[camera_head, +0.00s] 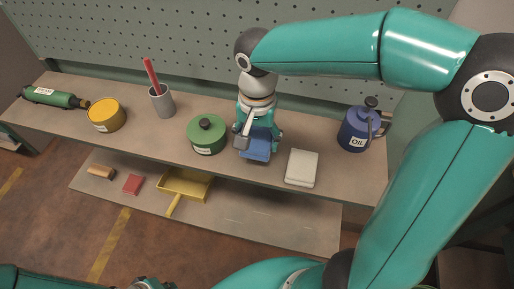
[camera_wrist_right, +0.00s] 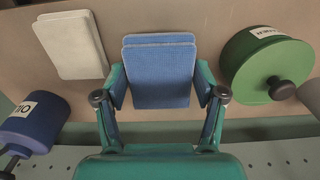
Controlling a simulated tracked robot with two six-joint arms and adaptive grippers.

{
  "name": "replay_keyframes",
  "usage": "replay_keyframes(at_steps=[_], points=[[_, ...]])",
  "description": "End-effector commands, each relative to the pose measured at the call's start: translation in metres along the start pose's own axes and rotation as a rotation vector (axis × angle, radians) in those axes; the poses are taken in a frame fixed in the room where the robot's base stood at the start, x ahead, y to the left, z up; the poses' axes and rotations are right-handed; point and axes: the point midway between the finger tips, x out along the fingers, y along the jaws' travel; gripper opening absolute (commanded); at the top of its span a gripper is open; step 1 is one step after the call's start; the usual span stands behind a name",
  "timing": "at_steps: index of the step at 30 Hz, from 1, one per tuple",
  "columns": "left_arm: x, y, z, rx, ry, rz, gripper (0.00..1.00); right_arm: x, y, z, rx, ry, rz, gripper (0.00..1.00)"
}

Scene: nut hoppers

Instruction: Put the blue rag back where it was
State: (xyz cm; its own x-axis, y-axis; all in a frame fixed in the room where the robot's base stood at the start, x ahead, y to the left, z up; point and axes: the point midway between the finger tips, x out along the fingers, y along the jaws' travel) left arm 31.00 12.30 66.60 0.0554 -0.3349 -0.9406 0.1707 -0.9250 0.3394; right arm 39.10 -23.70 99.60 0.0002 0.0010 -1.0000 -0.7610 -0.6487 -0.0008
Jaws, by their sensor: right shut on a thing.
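The blue rag (camera_head: 255,147) is a folded, flat blue cloth at the upper shelf, between the green pot and the pale folded cloth. My right gripper (camera_head: 258,135) comes down over it from behind and is shut on it. In the right wrist view the blue rag (camera_wrist_right: 160,75) sits between the two fingers of my right gripper (camera_wrist_right: 160,92), one at each side edge. Whether the rag rests on the shelf or hangs just above it, I cannot tell. Only a small part of my left arm shows at the bottom edge of the head view; its fingers are not clear.
The upper shelf (camera_head: 330,186) also bears a green lidded pot (camera_head: 207,136), a pale folded cloth (camera_head: 301,167), a blue oil can (camera_head: 355,133), a grey cup (camera_head: 161,103), a yellow tin (camera_head: 105,116) and a green bottle (camera_head: 50,97). A yellow dustpan (camera_head: 185,184) lies on the lower shelf.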

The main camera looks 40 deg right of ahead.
Motion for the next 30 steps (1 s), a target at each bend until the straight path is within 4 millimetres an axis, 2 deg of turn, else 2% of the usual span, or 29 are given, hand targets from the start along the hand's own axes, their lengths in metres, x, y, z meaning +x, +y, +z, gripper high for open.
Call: replay_keyframes(at_steps=[9, 21, 22, 26, 30], points=[[0.001, -0.001, 0.0, 0.0, 0.0, 0.0, 0.0, 0.039, 0.001, 0.001, 0.0, -0.002, 0.003, 0.36], [0.005, -0.002, 0.0, 0.0, 0.0, 0.0, 0.0, 0.045, 0.0, 0.001, 0.0, -0.001, 0.0, 0.36], [0.004, -0.001, 0.0, 0.0, 0.0, 0.0, 0.0, 0.044, 0.0, 0.001, 0.0, -0.001, 0.0, 0.75], [0.003, -0.001, 0.0, 0.0, 0.0, 0.0, 0.0, 0.043, 0.0, 0.001, 0.0, -0.001, 0.001, 0.95], [0.003, -0.001, 0.0, 0.0, 0.0, 0.0, 0.0, 0.043, 0.0, 0.001, 0.0, -0.001, 0.001, 0.95]])
